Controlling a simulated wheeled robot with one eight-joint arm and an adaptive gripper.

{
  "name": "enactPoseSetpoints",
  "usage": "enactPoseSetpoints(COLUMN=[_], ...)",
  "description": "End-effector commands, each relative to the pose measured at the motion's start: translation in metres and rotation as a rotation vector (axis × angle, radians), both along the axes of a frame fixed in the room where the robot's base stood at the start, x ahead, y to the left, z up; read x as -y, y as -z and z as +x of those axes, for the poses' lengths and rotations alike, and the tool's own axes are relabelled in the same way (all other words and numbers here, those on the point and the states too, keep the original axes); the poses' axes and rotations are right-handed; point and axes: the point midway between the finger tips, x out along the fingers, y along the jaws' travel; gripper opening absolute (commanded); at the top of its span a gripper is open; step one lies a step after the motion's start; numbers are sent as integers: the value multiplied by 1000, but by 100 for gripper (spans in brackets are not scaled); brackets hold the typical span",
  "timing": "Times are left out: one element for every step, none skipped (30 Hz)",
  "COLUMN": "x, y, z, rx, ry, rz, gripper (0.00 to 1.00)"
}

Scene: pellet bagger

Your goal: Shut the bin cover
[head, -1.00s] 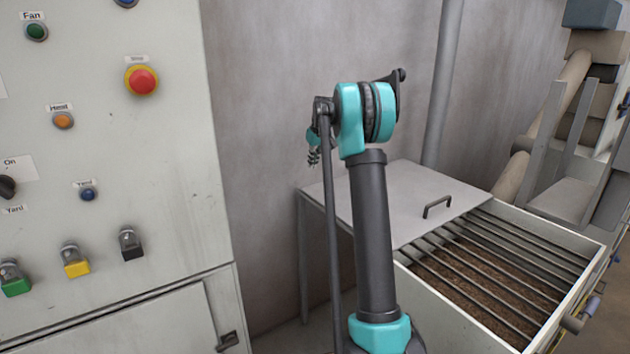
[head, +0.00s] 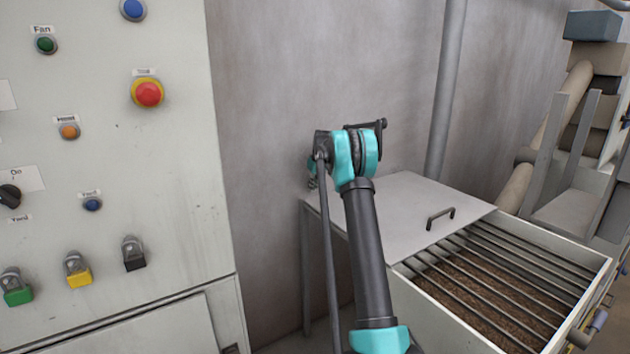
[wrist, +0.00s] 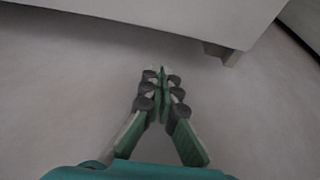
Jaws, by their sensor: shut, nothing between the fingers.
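The bin cover (head: 392,212) is a flat grey sheet with a dark handle (head: 440,218) near its right edge. It lies to the left of the open part of the bin, where the grate bars (head: 500,285) and brown pellets show. The bin's pale rim (head: 560,248) shows on the right. In the wrist view my gripper (wrist: 162,72) is shut and empty, with its green fingers together over bare grey floor or wall. In the head view it is mostly hidden behind my arm, left of the cover, apart from the handle.
A control cabinet (head: 110,200) with buttons and switches stands at the left. A grey wall is behind, with a vertical pipe (head: 446,90) beyond the cover. Machine parts (head: 575,170) stand at the right. A pale panel (wrist: 150,20) crosses the top of the wrist view.

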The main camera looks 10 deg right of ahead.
Motion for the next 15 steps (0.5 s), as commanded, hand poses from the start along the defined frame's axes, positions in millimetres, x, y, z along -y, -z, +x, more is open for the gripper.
enactPoseSetpoints(x=[1, 3, 5, 6, 7, 8, 9, 10, 11, 11, 12, 12, 13, 13, 13], y=[3, 2, 2, 2, 2, 2, 2, 2, 2, 2, 2, 2, 2, 2, 2], z=[-2, -7, -11, -15, -18, -22, -24, -27, -29, -31, -33, -35, -36, -36, -37], rx=[0, 0, 0, 0, 0, 0, 0, 0, 0, 0, 0, 0, 0, 0, 0], ry=[0, 1, 1, 1, 1, 1, 1, 0, 0, 0, 0, 0, 0, 0, 0], rz=[0, -1, -1, -1, -1, 0, 0, 0, 0, 0, 0, 0, 0, 0, 0], gripper=[0, 0, 0, 0, 0, 0, 0, 0, 0, 0, 0, 0, 0, 0, 0])
